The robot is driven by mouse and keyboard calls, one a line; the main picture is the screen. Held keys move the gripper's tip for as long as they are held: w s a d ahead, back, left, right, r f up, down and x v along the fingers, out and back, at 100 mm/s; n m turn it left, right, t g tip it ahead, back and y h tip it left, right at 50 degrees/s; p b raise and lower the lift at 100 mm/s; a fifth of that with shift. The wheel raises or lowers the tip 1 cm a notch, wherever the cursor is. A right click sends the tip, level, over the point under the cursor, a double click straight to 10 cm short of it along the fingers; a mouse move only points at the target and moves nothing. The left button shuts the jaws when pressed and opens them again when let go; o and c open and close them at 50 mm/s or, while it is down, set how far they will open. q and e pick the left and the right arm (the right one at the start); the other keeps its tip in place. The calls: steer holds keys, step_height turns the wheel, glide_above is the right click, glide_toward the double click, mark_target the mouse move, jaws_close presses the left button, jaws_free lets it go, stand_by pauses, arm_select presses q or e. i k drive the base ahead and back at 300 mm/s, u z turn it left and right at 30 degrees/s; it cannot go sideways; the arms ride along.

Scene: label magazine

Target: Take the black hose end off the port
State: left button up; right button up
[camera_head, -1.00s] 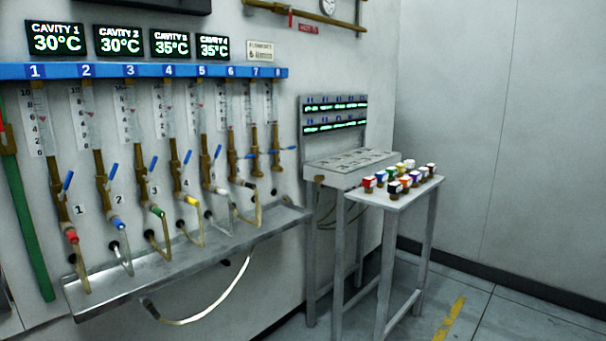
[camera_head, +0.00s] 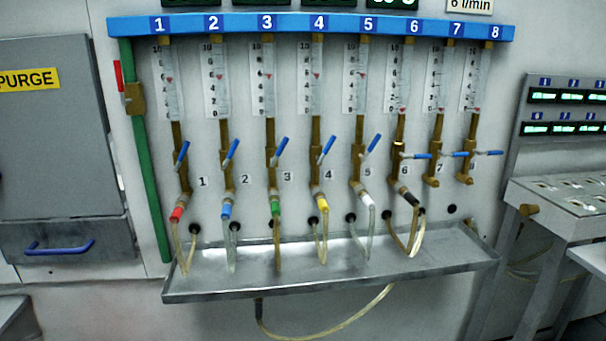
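The black hose end (camera_head: 410,199) sits on the brass port under flow tube 6 (camera_head: 398,170), on the wall panel. Its yellowish hose (camera_head: 415,240) loops down to the tray and back up to a dark wall hole. The blue lever at station 6 (camera_head: 416,156) lies horizontal, as do those at 7 and 8. Ports 7 (camera_head: 432,182) and 8 (camera_head: 466,180) are bare brass with no hose. Neither of my grippers is in view.
Red (camera_head: 177,213), blue (camera_head: 226,211), green (camera_head: 275,208), yellow (camera_head: 322,204) and white (camera_head: 367,198) hose ends sit on ports 1 to 5, levers tilted upward. A metal tray (camera_head: 330,283) juts out below. A grey console (camera_head: 560,205) stands right, a purge cabinet (camera_head: 55,150) left.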

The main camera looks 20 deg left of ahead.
mark_target(407, 195)
steer(key=u, duration=0.5)
steer(key=i, duration=0.5)
steer(key=u, duration=0.4)
